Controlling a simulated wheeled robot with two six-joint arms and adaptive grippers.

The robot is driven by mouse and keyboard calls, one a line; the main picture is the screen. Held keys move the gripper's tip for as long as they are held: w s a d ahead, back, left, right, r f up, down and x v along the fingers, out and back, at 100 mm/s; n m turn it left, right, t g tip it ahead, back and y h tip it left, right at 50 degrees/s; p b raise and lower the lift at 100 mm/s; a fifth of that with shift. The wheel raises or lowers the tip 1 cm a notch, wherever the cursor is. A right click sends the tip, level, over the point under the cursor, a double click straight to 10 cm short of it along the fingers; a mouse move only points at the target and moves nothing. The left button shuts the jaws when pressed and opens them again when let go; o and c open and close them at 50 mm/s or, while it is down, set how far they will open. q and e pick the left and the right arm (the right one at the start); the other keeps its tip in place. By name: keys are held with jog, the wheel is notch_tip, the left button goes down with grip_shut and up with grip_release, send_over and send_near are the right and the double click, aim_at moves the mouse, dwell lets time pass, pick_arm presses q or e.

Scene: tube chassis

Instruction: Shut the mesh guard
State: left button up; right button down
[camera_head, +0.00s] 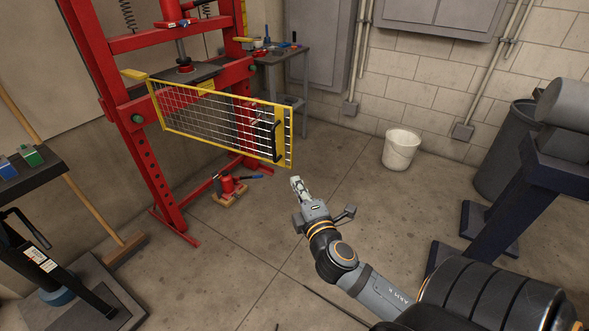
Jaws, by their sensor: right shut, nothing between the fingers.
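The mesh guard (205,113) is a yellow-framed wire panel on the front of the red press (110,75). It has a black handle (277,141) near its right end. Its right end stands out from the press frame toward me, so the guard looks partly open. My right gripper (297,184) is below and to the right of the handle, apart from the guard. Its fingers are shut and empty. My left gripper is not in view.
A red bottle jack (228,183) sits on the floor below the guard. A small table with tools (280,53) stands behind it. A white bucket (400,150) is near the wall. A dark stand (520,190) is at the right. The floor around my right gripper is clear.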

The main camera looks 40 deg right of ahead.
jog(key=p, duration=0.1)
send_near(288, 148)
jog(key=w+a, duration=0.2)
jog(key=w, duration=0.2)
jog(key=shift+w+d+r, duration=0.1)
jog(key=shift+w+d, duration=0.2)
jog(key=shift+d, duration=0.3)
jog(key=shift+w+d+r, duration=0.1)
jog(key=shift+w+d, duration=0.15)
jog(key=shift+d, duration=0.4)
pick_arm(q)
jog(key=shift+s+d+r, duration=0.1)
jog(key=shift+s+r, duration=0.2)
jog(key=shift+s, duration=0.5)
pick_arm(e)
jog(key=shift+w+d, duration=0.3)
jog(key=shift+d, duration=0.2)
jog(key=shift+d, duration=0.1)
